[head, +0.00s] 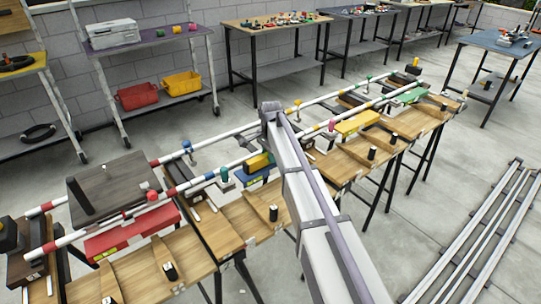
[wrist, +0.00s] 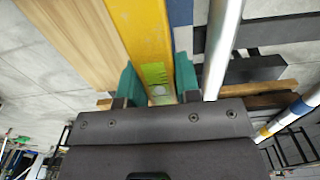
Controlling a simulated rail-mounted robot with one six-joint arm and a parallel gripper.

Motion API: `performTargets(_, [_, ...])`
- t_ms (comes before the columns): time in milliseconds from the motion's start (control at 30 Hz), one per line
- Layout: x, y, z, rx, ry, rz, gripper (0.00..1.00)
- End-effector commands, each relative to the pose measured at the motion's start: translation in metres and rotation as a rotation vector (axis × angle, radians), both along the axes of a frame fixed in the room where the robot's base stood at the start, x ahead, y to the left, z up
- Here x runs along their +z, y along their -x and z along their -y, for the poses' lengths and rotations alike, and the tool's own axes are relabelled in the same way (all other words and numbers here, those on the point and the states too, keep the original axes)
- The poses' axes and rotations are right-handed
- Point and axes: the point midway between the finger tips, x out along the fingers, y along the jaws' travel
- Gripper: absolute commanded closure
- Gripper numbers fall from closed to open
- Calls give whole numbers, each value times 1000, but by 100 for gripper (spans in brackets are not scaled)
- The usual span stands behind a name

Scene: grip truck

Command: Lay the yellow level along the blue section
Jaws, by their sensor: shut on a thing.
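My gripper (wrist: 157,82) has its two teal fingers shut on the yellow level (wrist: 147,35), one on each side of it. The level's green vial window shows between the fingers, and its far end runs out of the top of the wrist view. In the head view, part of the level (head: 258,162) shows just above the blue section (head: 262,178), left of my arm, which hides the rest. A strip of blue (wrist: 180,12) shows beside the level in the wrist view. I cannot tell whether the level touches the blue section.
A silver pipe (wrist: 222,45) runs close to the right finger. Striped pipes (head: 205,180) run along the wooden benches (head: 185,255). A red section (head: 130,232) lies to the left and a yellow block (head: 358,123) to the right. Several small clamps stand along the pipes.

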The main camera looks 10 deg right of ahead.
Motion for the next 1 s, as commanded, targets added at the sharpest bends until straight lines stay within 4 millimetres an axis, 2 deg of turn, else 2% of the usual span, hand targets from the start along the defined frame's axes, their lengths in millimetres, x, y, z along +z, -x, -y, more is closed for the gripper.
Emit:
performTargets(33, [0,0,0,0,0,0,68])
performTargets(333, [0,0,0,0,0,0,40])
performTargets(633, [6,0,0,0,0,0,40])
performTargets(767, [28,0,0,0,0,0,40])
performTargets(1000, [88,0,0,0,0,0,40])
